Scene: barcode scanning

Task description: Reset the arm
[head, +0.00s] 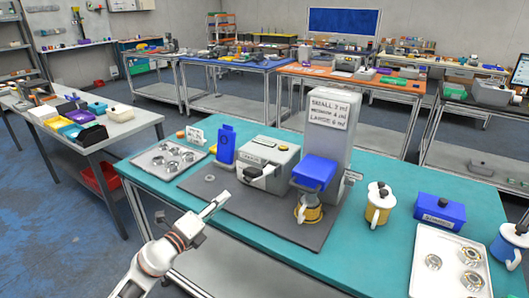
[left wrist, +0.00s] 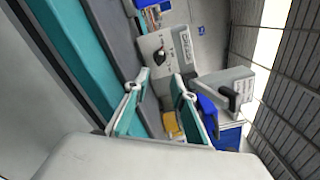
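My left gripper (head: 214,207) is in the lower middle of the head view, by the front edge of the teal table (head: 375,262). It appears to be in the air, apart from everything there. In the left wrist view its two fingers (left wrist: 161,80) stand apart with nothing held between them. Behind it in the head view is a grey box machine (head: 265,158) with a black handle, on a dark mat (head: 262,212).
A tall grey dispenser (head: 333,135) with a blue head stands over a yellow jar (head: 309,214). A blue bottle (head: 226,144) and ring tray (head: 170,160) are left. A yellow mug (head: 379,205), blue box (head: 440,211) and white tray (head: 447,265) are right. The mat's front is clear.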

